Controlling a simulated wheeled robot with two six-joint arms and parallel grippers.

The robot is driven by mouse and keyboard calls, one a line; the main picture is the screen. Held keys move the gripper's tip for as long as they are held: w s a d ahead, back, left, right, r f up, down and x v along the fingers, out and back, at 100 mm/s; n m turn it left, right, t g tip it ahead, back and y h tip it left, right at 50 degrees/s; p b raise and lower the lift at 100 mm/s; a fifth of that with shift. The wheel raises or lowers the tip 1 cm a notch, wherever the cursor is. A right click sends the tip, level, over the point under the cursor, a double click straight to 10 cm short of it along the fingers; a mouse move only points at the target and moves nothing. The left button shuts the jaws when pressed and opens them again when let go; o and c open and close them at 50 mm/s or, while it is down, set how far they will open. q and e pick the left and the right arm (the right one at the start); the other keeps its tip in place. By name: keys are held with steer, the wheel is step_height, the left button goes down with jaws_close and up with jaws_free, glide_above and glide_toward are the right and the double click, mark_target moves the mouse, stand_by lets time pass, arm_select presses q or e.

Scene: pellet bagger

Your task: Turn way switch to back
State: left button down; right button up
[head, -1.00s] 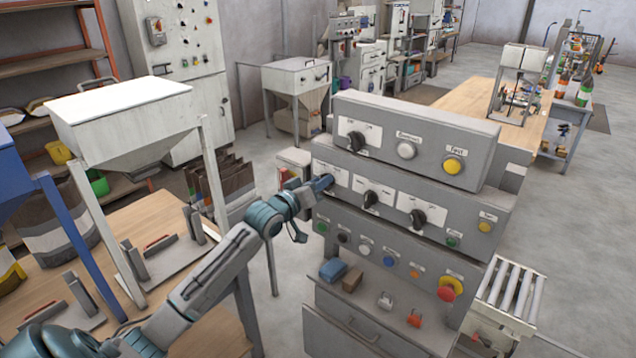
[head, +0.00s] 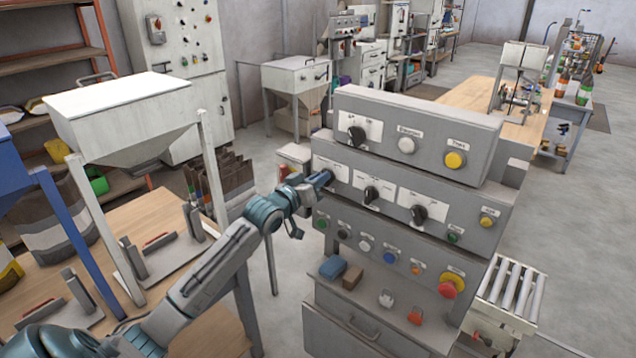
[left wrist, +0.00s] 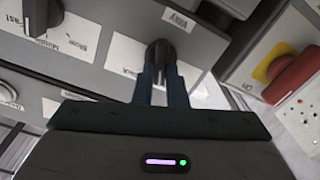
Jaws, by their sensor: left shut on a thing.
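The way switch is a black rotary knob (left wrist: 159,50) on a white label plate (left wrist: 195,59) in the left wrist view. A small label above it reads like "Way", and "Back" is partly legible to the left of the knob. My left gripper (left wrist: 161,82) is shut on this knob, one finger on each side. The knob's grip bar runs roughly upright in the wrist view, in line with the fingers. In the head view my left gripper (head: 325,178) reaches the left end of the console's middle tier and hides the knob. My right gripper is out of view.
Two similar black knobs (head: 370,194) and (head: 419,214) sit to the right on the same tier. Below are coloured buttons and a red emergency stop (head: 451,285).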

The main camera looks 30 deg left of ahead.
arm_select(q)
steer(key=shift+d+m+b, duration=0.2)
steer(key=shift+m+b, duration=1)
steer(key=shift+m, duration=1.3)
steer(key=shift+d+m+b, duration=0.2)
steer(key=shift+m+b, duration=1)
steer(key=shift+m, duration=1.3)
steer(key=c, duration=1.5)
jaws_free()
steer(key=shift+o, duration=0.2)
steer(key=shift+s+f, duration=0.1)
steer(key=s+b, duration=0.4)
steer(key=s, duration=0.6)
steer(key=shift+s+a+b, duration=0.3)
steer(key=shift+a, duration=0.1)
